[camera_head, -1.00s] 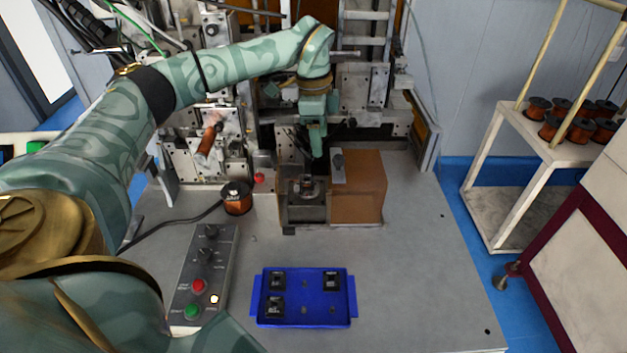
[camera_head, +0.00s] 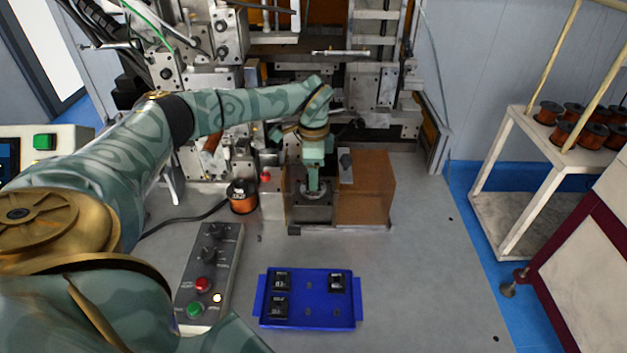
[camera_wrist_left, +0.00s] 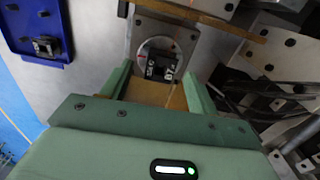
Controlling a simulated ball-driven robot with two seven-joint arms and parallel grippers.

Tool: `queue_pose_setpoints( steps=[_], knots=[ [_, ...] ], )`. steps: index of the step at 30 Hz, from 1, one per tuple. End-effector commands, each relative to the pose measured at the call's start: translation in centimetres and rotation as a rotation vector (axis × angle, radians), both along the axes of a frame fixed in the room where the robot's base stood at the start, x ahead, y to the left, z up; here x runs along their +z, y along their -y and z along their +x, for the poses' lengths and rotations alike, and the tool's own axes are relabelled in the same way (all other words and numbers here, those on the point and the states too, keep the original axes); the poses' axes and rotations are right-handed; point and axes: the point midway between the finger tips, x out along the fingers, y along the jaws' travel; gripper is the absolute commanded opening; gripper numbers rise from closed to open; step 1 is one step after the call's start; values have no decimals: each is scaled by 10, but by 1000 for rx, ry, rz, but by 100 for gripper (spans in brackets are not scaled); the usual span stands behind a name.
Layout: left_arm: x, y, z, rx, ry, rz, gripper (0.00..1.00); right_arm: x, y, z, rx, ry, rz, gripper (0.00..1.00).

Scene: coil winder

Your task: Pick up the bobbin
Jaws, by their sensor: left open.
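A small black bobbin (camera_wrist_left: 161,67) sits on a round metal disc on the grey fixture block (camera_wrist_left: 185,35) in the left wrist view. In the head view the same fixture (camera_head: 313,213) stands on the table beside a brown box, and my gripper mostly hides the bobbin there. My left gripper (camera_head: 313,188) points down just above the disc. In the left wrist view its two green fingers (camera_wrist_left: 157,85) are apart, with the bobbin just beyond them and nothing held. My right gripper is not in view.
A blue tray (camera_head: 308,318) with several black bobbins lies at the front. The brown box (camera_head: 370,190) stands right of the fixture. A copper wire spool (camera_head: 243,197) and a button panel (camera_head: 208,270) are left. The winding machine (camera_head: 385,85) rises behind. The table's right side is clear.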

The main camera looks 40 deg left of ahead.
Motion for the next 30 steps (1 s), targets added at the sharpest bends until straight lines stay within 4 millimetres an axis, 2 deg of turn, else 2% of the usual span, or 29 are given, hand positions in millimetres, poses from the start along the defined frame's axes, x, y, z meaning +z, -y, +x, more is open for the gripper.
queue_pose_setpoints(
  steps=[1,4,11,12,17,19,20,30],
  knots=[
    [-9,0,0,-1,-3,0,60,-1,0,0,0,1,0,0],
    [-20,0,0,0,-1,1,60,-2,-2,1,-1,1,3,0],
    [-23,0,0,-1,0,0,60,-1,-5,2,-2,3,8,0],
    [-23,0,0,-1,0,0,57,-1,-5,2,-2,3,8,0],
    [-22,0,0,-1,0,0,13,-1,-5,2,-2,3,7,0],
    [-22,0,0,-1,0,0,12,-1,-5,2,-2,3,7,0],
    [-22,0,0,-1,1,1,9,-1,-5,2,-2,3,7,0],
    [-15,0,1,-1,3,0,9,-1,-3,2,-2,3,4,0]
  ],
)
